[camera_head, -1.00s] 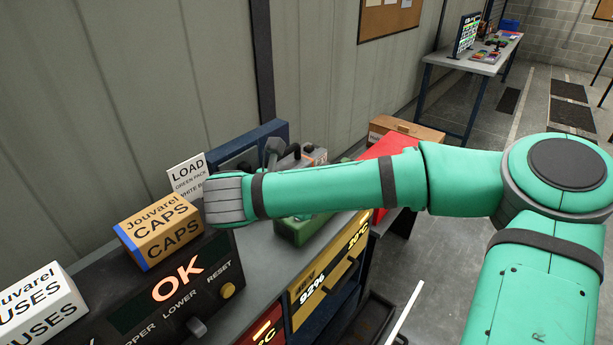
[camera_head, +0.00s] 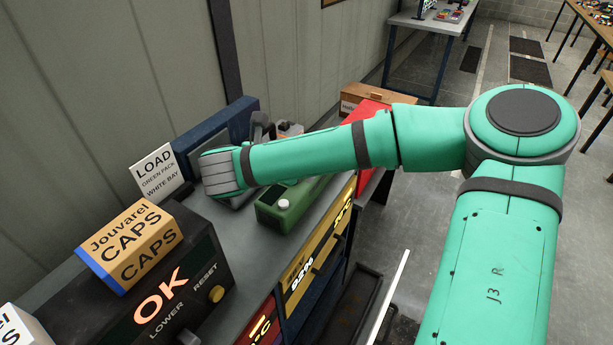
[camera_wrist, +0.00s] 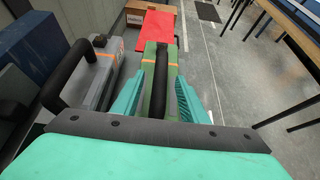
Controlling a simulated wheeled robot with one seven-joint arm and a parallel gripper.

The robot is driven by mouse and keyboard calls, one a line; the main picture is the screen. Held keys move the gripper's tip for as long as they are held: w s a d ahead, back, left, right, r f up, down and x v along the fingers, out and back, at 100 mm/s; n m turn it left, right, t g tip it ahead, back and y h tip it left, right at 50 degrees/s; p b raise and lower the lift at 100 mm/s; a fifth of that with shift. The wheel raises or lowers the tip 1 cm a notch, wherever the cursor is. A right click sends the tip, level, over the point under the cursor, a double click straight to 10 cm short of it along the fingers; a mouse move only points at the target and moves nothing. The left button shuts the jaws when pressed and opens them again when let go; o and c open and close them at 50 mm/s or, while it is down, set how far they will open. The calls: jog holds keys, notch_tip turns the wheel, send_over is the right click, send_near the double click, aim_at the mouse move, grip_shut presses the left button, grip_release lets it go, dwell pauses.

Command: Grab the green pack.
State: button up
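The green pack (camera_head: 290,205) lies on the grey bench top, partly covered by my forearm in the head view. In the wrist view the green pack (camera_wrist: 150,52) has an orange stripe and a black handle (camera_wrist: 159,88) running lengthwise. My gripper (camera_wrist: 160,84) is open, with one teal finger on each side of the handle in the picture. Whether the fingers touch it or how far above they are, I cannot tell. The head view does not clearly show the fingers. A sign (camera_head: 158,171) reads "LOAD GREEN PACK WHITE BAY".
A grey pack with a black handle (camera_wrist: 72,70) stands close on the left. A red object (camera_wrist: 160,28) and a cardboard box (camera_wrist: 152,9) are beyond. The black console (camera_head: 185,285) carries a "CAPS" box (camera_head: 130,243). Lit bay fronts (camera_head: 305,268) line the bench front.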

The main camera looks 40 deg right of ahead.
jog(key=shift+w+d+f, duration=0.15)
jog(key=shift+d+f, duration=0.15)
jog(key=shift+d, duration=0.25)
grip_shut()
dwell(1.0)
jog(key=shift+w+r, duration=0.1)
jog(key=shift+r, duration=0.15)
